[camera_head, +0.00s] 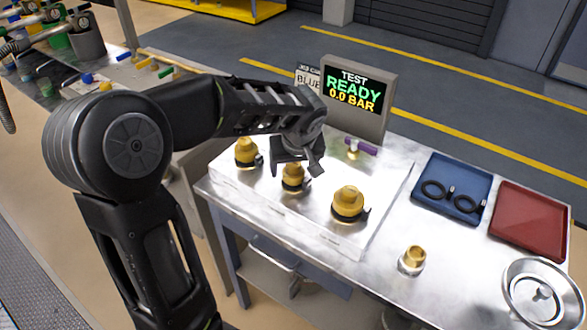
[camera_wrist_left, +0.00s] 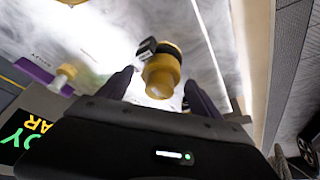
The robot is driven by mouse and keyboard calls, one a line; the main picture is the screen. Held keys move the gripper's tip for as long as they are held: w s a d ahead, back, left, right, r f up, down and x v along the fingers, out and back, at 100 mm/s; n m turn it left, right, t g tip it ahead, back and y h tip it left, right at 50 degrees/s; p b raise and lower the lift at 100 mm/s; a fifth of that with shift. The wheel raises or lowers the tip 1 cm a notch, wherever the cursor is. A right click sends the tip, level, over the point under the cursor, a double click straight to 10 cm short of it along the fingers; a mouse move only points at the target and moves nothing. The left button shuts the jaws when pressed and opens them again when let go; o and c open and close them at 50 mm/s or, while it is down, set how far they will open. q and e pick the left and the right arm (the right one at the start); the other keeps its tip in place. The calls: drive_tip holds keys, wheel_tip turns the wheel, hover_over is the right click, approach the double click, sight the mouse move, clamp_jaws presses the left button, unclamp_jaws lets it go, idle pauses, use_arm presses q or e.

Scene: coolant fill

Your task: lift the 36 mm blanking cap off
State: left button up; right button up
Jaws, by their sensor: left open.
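Three brass caps stand in a row on a pale raised plate (camera_head: 330,228): a left cap (camera_head: 246,151), a middle cap (camera_head: 292,180) and a right cap (camera_head: 348,202), which looks widest. Each has a dark band low around it; I cannot read which is 36 mm. My left gripper (camera_head: 298,166) is open just above and behind the middle cap, partly overlapping it. In the left wrist view, one brass cap (camera_wrist_left: 161,76) with a black band and clamp block (camera_wrist_left: 146,48) shows between the spread fingers (camera_wrist_left: 160,90). Contact is not visible. My right gripper is out of view.
A blue tray (camera_head: 455,174) holds two black rings. A red tray (camera_head: 530,222) is empty. A loose brass fitting (camera_head: 412,258) and round metal dish (camera_head: 541,294) are at front right.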

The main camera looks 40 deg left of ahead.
use_arm(q)
drive_tip(key=c, duration=1.4)
